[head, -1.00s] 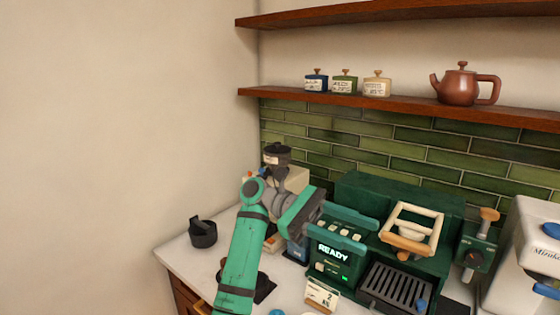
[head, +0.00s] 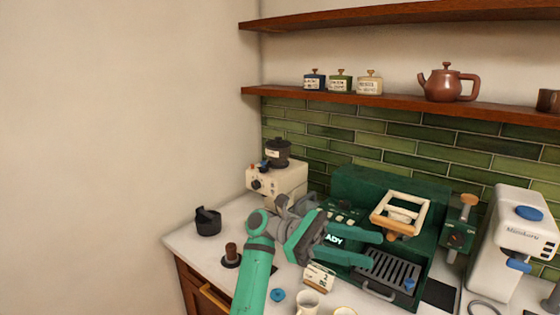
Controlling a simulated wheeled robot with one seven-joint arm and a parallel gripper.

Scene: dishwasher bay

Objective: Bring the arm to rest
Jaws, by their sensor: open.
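My gripper (head: 360,249) is at the end of my green and grey arm (head: 262,262), which rises from the bottom of the head view. Its two green fingers are parted and point right, in front of the dark green coffee machine (head: 352,183). I see nothing between the fingers. They overlap the machine's lit display and the area above its drip grate (head: 388,270) in the picture. I cannot tell whether they touch the machine.
Cups (head: 307,302) and a small sign (head: 319,277) stand at the front. A white machine (head: 515,238) stands right. A shelf (head: 400,112) holds a teapot (head: 447,83).

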